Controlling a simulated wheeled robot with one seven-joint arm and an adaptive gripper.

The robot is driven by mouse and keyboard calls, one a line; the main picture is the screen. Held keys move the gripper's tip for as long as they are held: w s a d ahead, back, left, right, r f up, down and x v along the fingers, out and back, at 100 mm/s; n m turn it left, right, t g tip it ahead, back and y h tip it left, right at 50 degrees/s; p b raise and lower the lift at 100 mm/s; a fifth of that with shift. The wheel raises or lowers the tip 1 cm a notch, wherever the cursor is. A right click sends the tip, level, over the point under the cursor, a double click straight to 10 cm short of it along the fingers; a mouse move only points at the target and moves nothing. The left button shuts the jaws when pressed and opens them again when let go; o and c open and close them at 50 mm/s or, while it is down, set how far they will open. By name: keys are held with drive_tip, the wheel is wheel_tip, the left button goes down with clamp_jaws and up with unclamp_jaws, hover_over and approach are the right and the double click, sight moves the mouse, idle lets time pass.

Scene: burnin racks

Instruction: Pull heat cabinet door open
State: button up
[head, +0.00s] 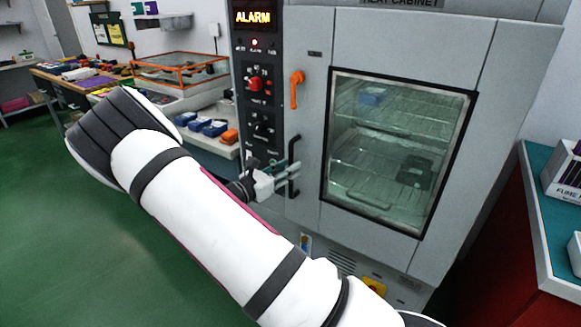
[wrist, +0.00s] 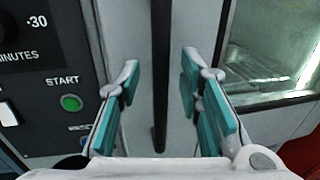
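The heat cabinet door (head: 312,190) is grey with a large framed window (head: 395,150) and appears closed. Its black vertical bar handle (head: 292,188) is at the door's left side. My gripper (head: 284,174) is at the handle, with my arm reaching in from the lower right. In the wrist view, my gripper (wrist: 160,82) is open. Its teal-padded fingers stand either side of the handle (wrist: 160,50), with visible gaps on both sides. An orange lever (head: 297,90) is on the door above the handle. My arm hides part of the cabinet's lower left.
A black control panel (head: 261,125) with a lit ALARM display is left of the door. In the wrist view, a green START button (wrist: 71,102) is left of my gripper. A red cabinet with a teal top (head: 545,205) stands close at right. Green floor (head: 60,215) is clear at left.

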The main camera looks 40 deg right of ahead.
drive_tip(key=shift+w+d, duration=0.15)
drive_tip(key=shift+d, duration=0.7)
drive_tip(key=shift+c, duration=0.3)
clamp_jaws()
